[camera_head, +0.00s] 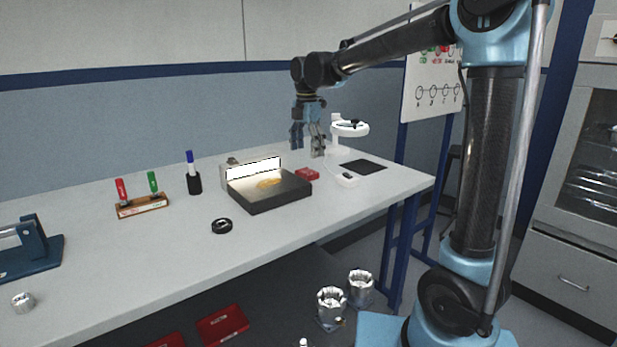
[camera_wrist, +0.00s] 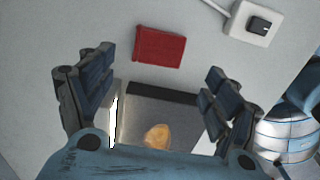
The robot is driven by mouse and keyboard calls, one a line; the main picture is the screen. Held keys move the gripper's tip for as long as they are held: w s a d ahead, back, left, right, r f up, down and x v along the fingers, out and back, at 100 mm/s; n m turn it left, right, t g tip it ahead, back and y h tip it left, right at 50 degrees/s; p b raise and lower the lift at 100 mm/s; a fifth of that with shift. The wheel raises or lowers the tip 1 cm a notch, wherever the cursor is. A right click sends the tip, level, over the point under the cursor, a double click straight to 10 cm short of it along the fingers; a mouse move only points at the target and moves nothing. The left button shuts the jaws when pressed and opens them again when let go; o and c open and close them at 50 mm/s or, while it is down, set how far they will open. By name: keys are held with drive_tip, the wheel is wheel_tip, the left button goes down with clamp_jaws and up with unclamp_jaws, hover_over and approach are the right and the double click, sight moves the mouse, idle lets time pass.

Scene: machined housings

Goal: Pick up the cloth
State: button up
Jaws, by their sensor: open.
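A small folded red cloth (camera_head: 307,174) lies flat on the workbench, just behind the right end of a black box. In the wrist view the cloth (camera_wrist: 159,46) is a dark red rectangle, slightly tilted, above the fingertips in the picture and in plain view. My gripper (camera_head: 307,148) hangs fingers-down over the bench, apart from the cloth. In the wrist view my gripper (camera_wrist: 160,78) is wide open, with nothing between its fingers. The cloth lies just beyond the gap between the fingertips.
The black box (camera_head: 268,203) with a lit panel (camera_head: 253,169) and a brass-coloured piece (camera_head: 270,183) is close to the cloth. A white block (camera_head: 345,180) and dark mat (camera_head: 363,167) lie right. A white ring-topped stand (camera_head: 350,129) is behind.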

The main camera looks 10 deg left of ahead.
sight(308, 171)
drive_tip(key=shift+w+d+f, duration=0.1)
drive_tip(key=shift+f, duration=1.75)
drive_tip(key=shift+w+f, duration=0.1)
drive_tip(key=shift+f, duration=1.75)
drive_tip(key=c, duration=1.1)
drive_tip(key=shift+r, duration=0.1)
drive_tip(key=shift+c, duration=0.2)
wheel_tip(308, 171, up, 10)
